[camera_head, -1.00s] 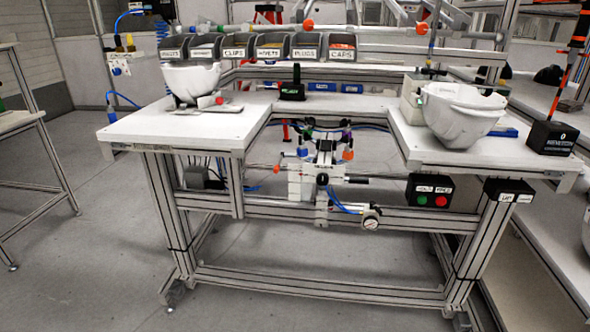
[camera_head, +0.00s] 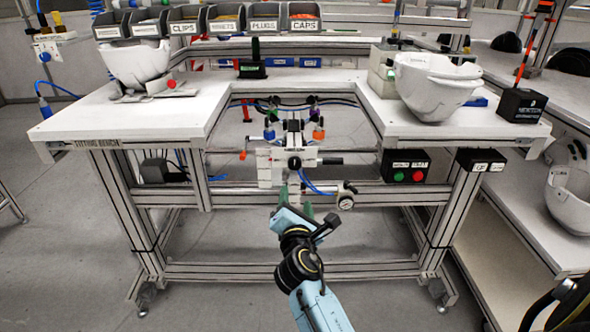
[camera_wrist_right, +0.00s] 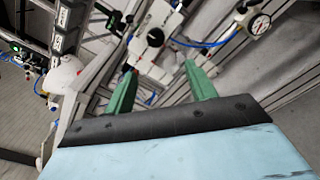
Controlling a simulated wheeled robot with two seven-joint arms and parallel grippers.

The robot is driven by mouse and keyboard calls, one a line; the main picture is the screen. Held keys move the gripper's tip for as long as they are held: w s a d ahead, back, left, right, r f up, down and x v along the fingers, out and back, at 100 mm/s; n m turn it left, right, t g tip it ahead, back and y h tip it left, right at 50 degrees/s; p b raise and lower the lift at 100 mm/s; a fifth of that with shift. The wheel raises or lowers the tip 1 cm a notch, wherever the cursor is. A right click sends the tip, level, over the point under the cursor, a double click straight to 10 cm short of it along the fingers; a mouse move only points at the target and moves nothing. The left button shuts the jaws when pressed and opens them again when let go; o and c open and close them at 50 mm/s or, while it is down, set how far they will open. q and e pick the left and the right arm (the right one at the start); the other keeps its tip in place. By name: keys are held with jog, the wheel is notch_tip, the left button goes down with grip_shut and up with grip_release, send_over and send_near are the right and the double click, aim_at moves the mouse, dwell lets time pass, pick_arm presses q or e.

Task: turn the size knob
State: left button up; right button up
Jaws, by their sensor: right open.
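A round black knob (camera_head: 294,163) sits on the front of the white clamp fixture (camera_head: 265,168) in the bench's front recess. No label shows which knob is the size knob. The black knob also shows in the right wrist view (camera_wrist_right: 155,37), beyond the fingertips. My right gripper (camera_head: 296,196) has green fingers, open and empty, below and in front of the fixture. In the wrist view, its fingertips (camera_wrist_right: 159,70) are apart with nothing between them. My left gripper is out of view.
The white bench top (camera_head: 115,118) surrounds the recess. A pressure gauge (camera_head: 345,195) with blue hose hangs right of the fixture, near my right gripper. A black box with green and red buttons (camera_head: 404,167) is farther right. Another helmet shell (camera_head: 432,88) stands on the right side.

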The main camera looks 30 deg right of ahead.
aim_at(295, 165)
jog(key=b+x, duration=0.1)
jog(key=x, duration=0.3)
jog(key=b+x, duration=0.1)
jog(key=x, duration=0.3)
jog(key=b+x, duration=0.1)
jog(key=x, duration=0.3)
jog(key=shift+w+d+r, duration=0.1)
jog(key=shift+r, duration=0.3)
jog(key=shift+w+d+r, duration=0.1)
jog(key=shift+w+d, duration=0.25)
jog(key=shift+w, duration=0.2)
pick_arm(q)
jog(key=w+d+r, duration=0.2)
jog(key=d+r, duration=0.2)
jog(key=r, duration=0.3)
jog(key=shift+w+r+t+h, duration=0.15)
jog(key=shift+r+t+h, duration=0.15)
pick_arm(e)
jog(key=c, duration=1)
jog(key=shift+o, duration=0.2)
